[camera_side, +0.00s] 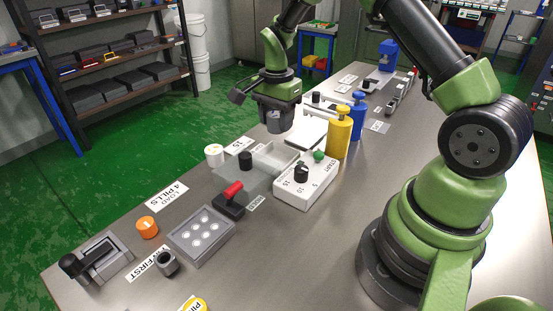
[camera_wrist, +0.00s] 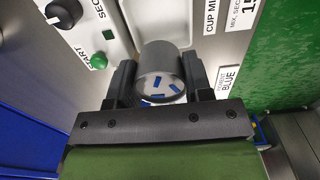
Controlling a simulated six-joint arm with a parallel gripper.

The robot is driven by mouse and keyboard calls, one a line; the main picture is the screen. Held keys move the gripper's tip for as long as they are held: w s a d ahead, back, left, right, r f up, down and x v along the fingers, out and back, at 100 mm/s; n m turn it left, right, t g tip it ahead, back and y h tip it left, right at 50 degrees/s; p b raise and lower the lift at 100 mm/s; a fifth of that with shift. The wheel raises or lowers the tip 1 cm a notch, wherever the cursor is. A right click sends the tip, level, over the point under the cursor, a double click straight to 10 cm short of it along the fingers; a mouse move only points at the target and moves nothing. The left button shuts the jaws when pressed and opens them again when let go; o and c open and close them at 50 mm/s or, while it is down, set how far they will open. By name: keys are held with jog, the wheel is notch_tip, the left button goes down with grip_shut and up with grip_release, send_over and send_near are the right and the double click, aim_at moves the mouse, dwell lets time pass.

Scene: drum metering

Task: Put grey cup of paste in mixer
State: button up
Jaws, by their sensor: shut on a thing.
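My gripper (camera_side: 279,124) is shut on the grey cup (camera_side: 274,124) and holds it in the air above the far end of the mixer area. In the wrist view the cup (camera_wrist: 158,62) sits between the two dark fingers (camera_wrist: 158,85). Its open mouth faces the camera, with pale paste and several blue pieces inside. The mixer (camera_side: 262,170) is a grey body with a pale open bay. Beside it is a white control box (camera_side: 306,182) with a black knob and a green button; part of this box (camera_wrist: 90,30) shows in the wrist view.
A red-handled lever (camera_side: 230,197) stands before the mixer. A yellow bottle (camera_side: 340,134) and a blue bottle (camera_side: 358,115) stand right of the cup. A white pot (camera_side: 214,155) and a small black cylinder (camera_side: 245,160) are on the left. A grey pill tray (camera_side: 200,236) is nearer.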

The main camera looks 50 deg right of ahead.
notch_tip(320, 180, down, 9)
jog(key=shift+f, duration=0.1)
dwell(0.3)
jog(key=shift+f, duration=0.15)
jog(key=o, duration=0.7)
jog(key=shift+c, duration=0.2)
